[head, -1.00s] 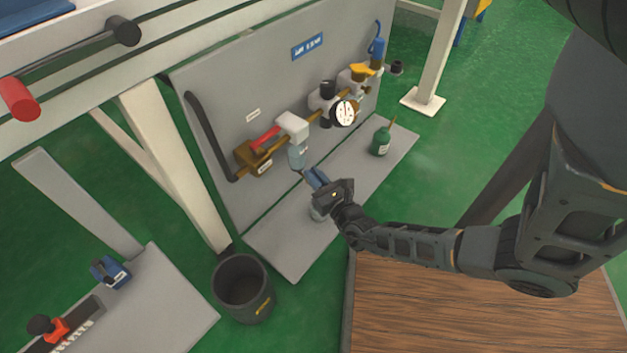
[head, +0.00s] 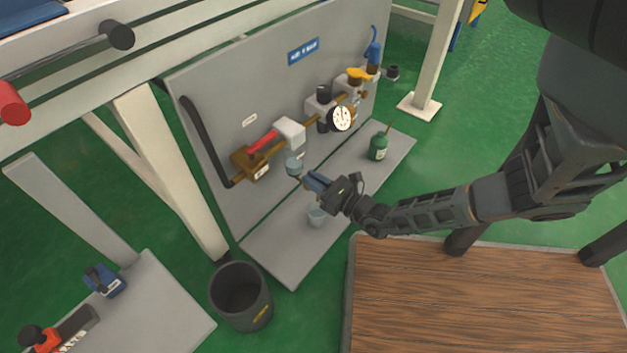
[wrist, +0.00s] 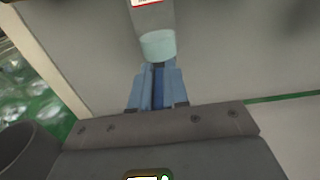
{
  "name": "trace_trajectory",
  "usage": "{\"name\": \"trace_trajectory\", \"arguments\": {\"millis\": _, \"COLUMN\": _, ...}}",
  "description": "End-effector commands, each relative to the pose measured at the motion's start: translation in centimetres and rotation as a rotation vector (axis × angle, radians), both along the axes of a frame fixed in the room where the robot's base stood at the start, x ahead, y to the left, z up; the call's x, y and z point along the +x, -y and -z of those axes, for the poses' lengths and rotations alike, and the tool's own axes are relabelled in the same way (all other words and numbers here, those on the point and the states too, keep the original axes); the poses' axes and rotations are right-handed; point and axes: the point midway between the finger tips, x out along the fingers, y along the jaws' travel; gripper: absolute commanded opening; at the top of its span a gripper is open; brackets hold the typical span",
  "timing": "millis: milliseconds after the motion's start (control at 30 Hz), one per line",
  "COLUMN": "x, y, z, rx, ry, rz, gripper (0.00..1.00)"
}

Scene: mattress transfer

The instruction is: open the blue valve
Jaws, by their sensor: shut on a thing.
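My gripper (head: 311,180) is just under the clear grey-blue bowl (head: 294,166) that hangs from the white unit on the panel's pipe. In the wrist view its light-blue fingers (wrist: 157,90) are close together below the bottom of the bowl (wrist: 157,45). A narrow dark-blue part, which I take for the blue valve (wrist: 158,86), shows between the fingers. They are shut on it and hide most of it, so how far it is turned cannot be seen.
The pipe also carries a red lever (head: 262,142), a dial gauge (head: 341,118) and a yellow handle (head: 358,74). A small cup (head: 317,217) and a green bottle (head: 378,147) stand on the grey base plate (head: 275,251). A dark bucket (head: 241,297) stands in front.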

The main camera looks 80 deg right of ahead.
Motion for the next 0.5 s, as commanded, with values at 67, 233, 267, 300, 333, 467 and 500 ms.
{"name": "trace_trajectory", "arguments": {"millis": 67, "x": -0.03, "y": 0.07, "z": -0.3, "rx": -0.005, "ry": 0.005, "rz": 0.0, "gripper": 0.0}}
{"name": "trace_trajectory", "arguments": {"millis": 233, "x": -0.05, "y": 0.07, "z": -0.3, "rx": -0.005, "ry": 0.005, "rz": 0.0, "gripper": 0.0}}
{"name": "trace_trajectory", "arguments": {"millis": 267, "x": -0.05, "y": 0.07, "z": -0.3, "rx": -0.005, "ry": 0.005, "rz": 0.0, "gripper": 0.16}}
{"name": "trace_trajectory", "arguments": {"millis": 300, "x": -0.06, "y": 0.08, "z": -0.3, "rx": -0.005, "ry": 0.005, "rz": 0.0, "gripper": 0.2}}
{"name": "trace_trajectory", "arguments": {"millis": 333, "x": -0.06, "y": 0.08, "z": -0.3, "rx": -0.005, "ry": 0.005, "rz": 0.001, "gripper": 0.23}}
{"name": "trace_trajectory", "arguments": {"millis": 467, "x": -0.05, "y": 0.06, "z": -0.23, "rx": -0.004, "ry": 0.003, "rz": 0.001, "gripper": 0.26}}
{"name": "trace_trajectory", "arguments": {"millis": 500, "x": -0.04, "y": 0.06, "z": -0.2, "rx": -0.004, "ry": 0.003, "rz": 0.0, "gripper": 0.26}}
